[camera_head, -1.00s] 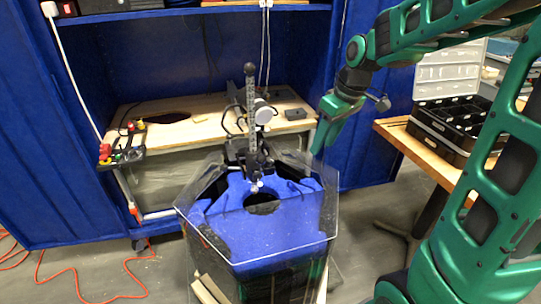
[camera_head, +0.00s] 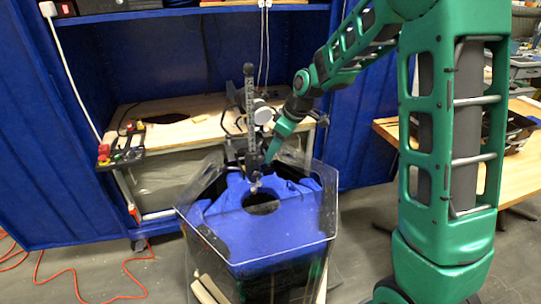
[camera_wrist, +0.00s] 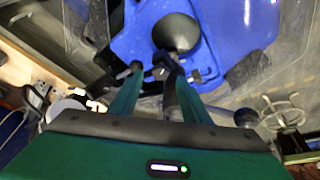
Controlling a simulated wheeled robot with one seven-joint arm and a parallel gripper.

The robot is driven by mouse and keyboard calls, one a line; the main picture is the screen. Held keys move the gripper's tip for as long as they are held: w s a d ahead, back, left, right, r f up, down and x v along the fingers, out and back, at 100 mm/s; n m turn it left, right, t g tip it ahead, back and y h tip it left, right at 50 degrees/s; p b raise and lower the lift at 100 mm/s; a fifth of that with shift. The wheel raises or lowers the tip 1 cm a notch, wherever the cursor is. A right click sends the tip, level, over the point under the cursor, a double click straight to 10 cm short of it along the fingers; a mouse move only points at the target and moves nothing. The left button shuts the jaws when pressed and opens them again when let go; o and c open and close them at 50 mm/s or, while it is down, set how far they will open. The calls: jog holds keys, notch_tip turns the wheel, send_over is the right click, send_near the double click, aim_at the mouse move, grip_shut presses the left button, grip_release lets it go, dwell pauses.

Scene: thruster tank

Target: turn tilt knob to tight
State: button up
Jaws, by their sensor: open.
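The upright scaled post (camera_head: 250,115) with a black ball top stands at the back rim of the tank (camera_head: 262,235). A dark clamp assembly (camera_head: 254,172) sits at its foot, with small knobs and levers. In the wrist view the clamp parts (camera_wrist: 160,73) show near my fingertips, beside the round opening. I cannot tell for sure which small part is the tilt knob or how it is turned. My gripper (camera_head: 269,161) reaches down from the right, close to the clamp. In the wrist view its green fingers (camera_wrist: 158,92) are apart, with a dark rod between or behind them. Contact is unclear.
A pale round disc (camera_head: 262,115) is beside the post. A clear hexagonal lid edge (camera_head: 290,247) surrounds the blue cover. A wooden bench (camera_head: 175,130) stands behind, with a red-and-yellow switch panel (camera_head: 120,150) at left. A wooden table (camera_head: 520,165) stands at right.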

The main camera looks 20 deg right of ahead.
jog(key=shift+x, duration=1.15)
jog(key=c, duration=1)
jog(key=shift+m, duration=0.7)
jog(key=shift+c, duration=0.2)
jog(key=o, duration=1)
jog(key=shift+o, duration=0.2)
jog(key=shift+s+a, duration=0.1)
